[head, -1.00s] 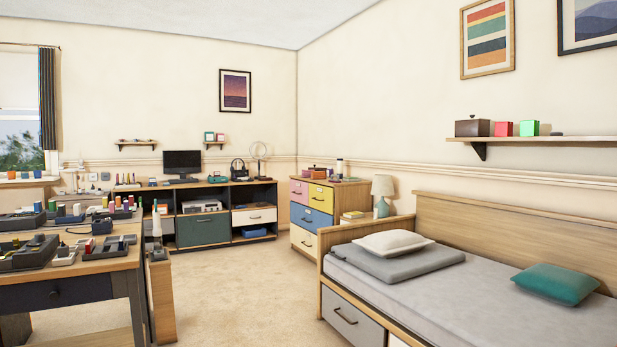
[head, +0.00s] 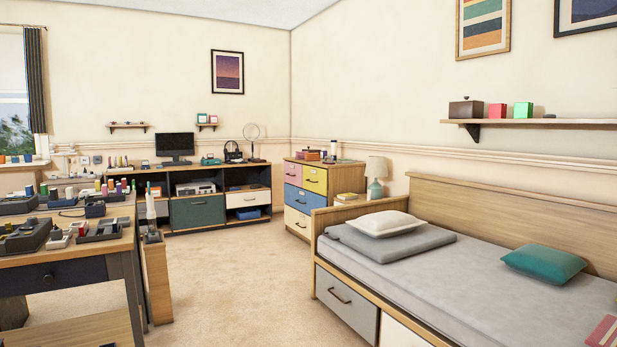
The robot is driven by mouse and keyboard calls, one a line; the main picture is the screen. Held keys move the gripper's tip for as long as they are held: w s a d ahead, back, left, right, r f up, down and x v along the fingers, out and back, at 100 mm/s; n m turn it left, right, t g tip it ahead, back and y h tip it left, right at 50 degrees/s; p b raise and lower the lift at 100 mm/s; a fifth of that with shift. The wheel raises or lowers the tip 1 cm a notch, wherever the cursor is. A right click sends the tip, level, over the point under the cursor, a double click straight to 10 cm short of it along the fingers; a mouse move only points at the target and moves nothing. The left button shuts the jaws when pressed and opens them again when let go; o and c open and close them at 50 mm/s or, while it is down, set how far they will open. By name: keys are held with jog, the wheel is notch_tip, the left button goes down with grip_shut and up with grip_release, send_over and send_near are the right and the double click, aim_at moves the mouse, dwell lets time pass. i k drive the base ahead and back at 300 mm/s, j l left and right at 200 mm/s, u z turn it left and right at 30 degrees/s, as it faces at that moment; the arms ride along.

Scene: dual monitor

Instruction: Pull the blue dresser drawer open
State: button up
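The wooden dresser (head: 330,177) stands against the right wall near the far corner, beyond the bed. It has pink, yellow, blue and cream drawer fronts. The blue drawer (head: 302,201) is in the middle row, below the pink and yellow drawers and above a cream drawer. It looks shut and has a dark handle. The bed's headboard end hides part of the dresser's lower right. My gripper does not show in the head view.
A bed (head: 440,265) with grey bedding fills the right side. A desk (head: 60,270) with trays of small items stands at the left. A low cabinet (head: 205,212) lines the far wall. Clear carpet (head: 235,280) lies between desk and bed.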

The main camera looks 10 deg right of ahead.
aim_at(303, 201)
jog(key=i+u, duration=0.1)
jog(key=i, duration=4.05)
jog(key=i+z, duration=0.1)
jog(key=i, duration=0.6)
jog(key=i+j+z, duration=0.1)
jog(key=i, duration=0.55)
jog(key=i+j+z, duration=0.1)
jog(key=i, duration=0.55)
jog(key=i+j+z, duration=0.1)
jog(key=i+z, duration=0.35)
jog(key=i+j+z, duration=0.2)
jog(key=i+z, duration=0.2)
jog(key=i+j+z, duration=0.45)
jog(key=i+l, duration=0.1)
jog(key=i, duration=0.15)
